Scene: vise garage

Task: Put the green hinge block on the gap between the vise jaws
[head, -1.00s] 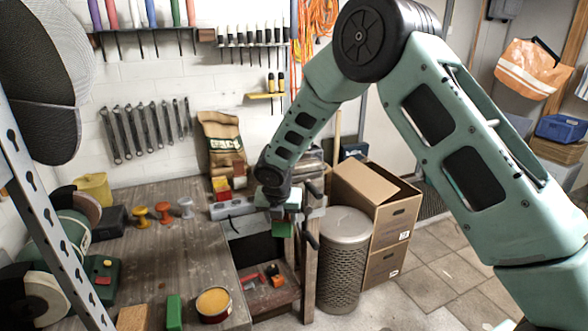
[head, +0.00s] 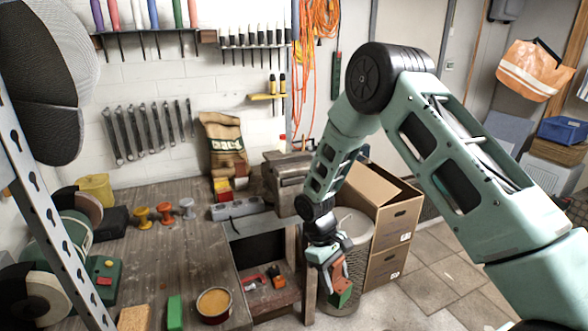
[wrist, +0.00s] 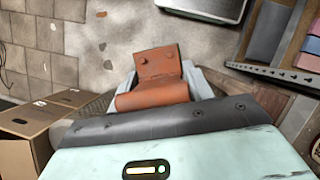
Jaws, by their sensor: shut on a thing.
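My gripper (head: 335,272) is shut on the green hinge block (head: 342,297) and holds it tilted in the air, right of the bench and in front of the grey bin. The grey metal vise (head: 288,178) sits at the bench's right end, up and left of my gripper. The gap between its jaws cannot be made out. No green of the block is clear there.
An open cardboard box (head: 385,205) stands right of the grey bin (head: 352,228). The bench (head: 150,250) carries spools, a paper bag (head: 224,145), a round tin (head: 214,305) and another green block (head: 175,312) near its front edge. A shelf below holds small tools.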

